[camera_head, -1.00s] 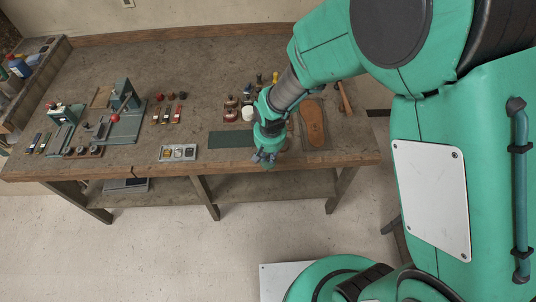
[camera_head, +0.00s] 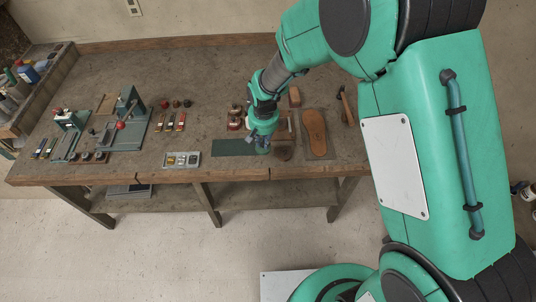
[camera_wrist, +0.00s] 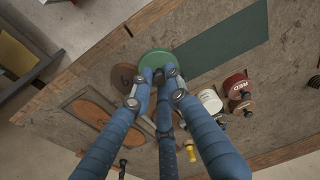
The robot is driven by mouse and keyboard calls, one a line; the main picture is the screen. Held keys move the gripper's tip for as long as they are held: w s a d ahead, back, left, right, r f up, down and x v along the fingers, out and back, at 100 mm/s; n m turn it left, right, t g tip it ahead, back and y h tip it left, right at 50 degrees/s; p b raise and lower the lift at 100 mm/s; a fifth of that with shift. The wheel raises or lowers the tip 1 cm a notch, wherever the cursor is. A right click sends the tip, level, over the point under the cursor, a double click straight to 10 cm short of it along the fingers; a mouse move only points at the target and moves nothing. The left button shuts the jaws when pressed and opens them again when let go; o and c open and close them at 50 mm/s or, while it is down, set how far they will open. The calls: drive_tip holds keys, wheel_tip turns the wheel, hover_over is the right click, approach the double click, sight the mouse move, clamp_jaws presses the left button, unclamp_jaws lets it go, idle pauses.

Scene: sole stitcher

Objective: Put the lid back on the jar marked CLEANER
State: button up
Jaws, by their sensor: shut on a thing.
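My gripper (camera_wrist: 158,76) is shut on a round green lid (camera_wrist: 156,58), its fingers pointing down at the bench. In the head view my gripper (camera_head: 263,143) is over the right end of the dark green mat (camera_head: 232,147). I cannot tell how high the lid is above the bench. In the wrist view a white jar (camera_wrist: 210,101) stands to the right of the fingers, beside a red jar (camera_wrist: 237,84) with lettering. I cannot read CLEANER on any jar. In the head view my arm partly hides the jars.
A brown disc (camera_wrist: 124,76) lies close to the lid. An orange-brown sole (camera_head: 314,131) lies on a board, with a hammer (camera_head: 347,107) to its right. A tray of small parts (camera_head: 181,160) sits by the bench's front edge. The mat is bare.

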drive_tip(key=w+a+r+p, duration=0.1)
drive_tip(key=w+a+r, duration=0.1)
drive_tip(key=w, duration=0.7)
drive_tip(key=w+a+r+p, duration=0.1)
drive_tip(key=w+a+r, duration=0.1)
drive_tip(key=w, duration=0.6)
drive_tip(key=shift+w+a+p, duration=0.25)
drive_tip(key=shift+w+p, duration=0.1)
drive_tip(key=shift+w, duration=0.05)
drive_tip(key=shift+f, duration=0.15)
drive_tip(key=shift+f+b, duration=1.35)
drive_tip(key=shift+f, duration=1.6)
drive_tip(key=shift+f, duration=0.2)
drive_tip(key=o, duration=1.4)
drive_tip(key=shift+c, duration=0.2)
drive_tip(key=shift+r, duration=0.15)
